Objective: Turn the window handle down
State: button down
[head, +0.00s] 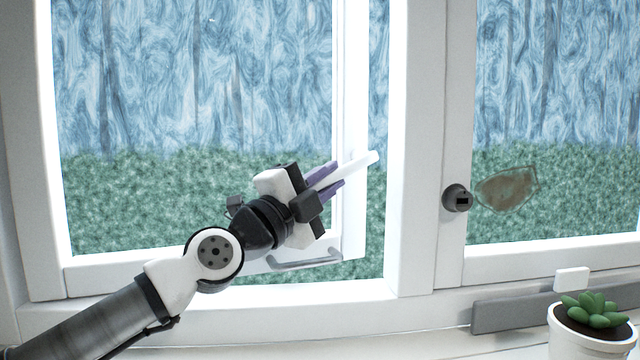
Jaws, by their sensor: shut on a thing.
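The window handle (363,162) is a white bar in front of the stile of the left window sash (352,225). It points right and slightly up in the head view. My gripper (334,176) is shut on the handle, with its purple fingers on either side of the bar. The fingers and the black gripper body hide the bar's left part and its mount. The handle's free end sticks out to the right past the fingertips. The sash stands apart from the middle post (410,180), with a strip of outdoors visible between them.
A grey bar (305,262) runs along the sash bottom. A dark round knob (457,198) sits on the right frame. A brown outlined patch (508,190) shows at the right pane. A potted succulent (592,335), a grey strip (520,309) and a white block (572,279) are lower right.

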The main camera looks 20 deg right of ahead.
jog(key=c, duration=1.4)
grip_release()
jog(key=shift+o, duration=0.2)
jog(key=b+v, duration=0.4)
jog(key=v, duration=1)
jog(key=shift+w+d, duration=0.1)
jog(key=shift+c, duration=0.4)
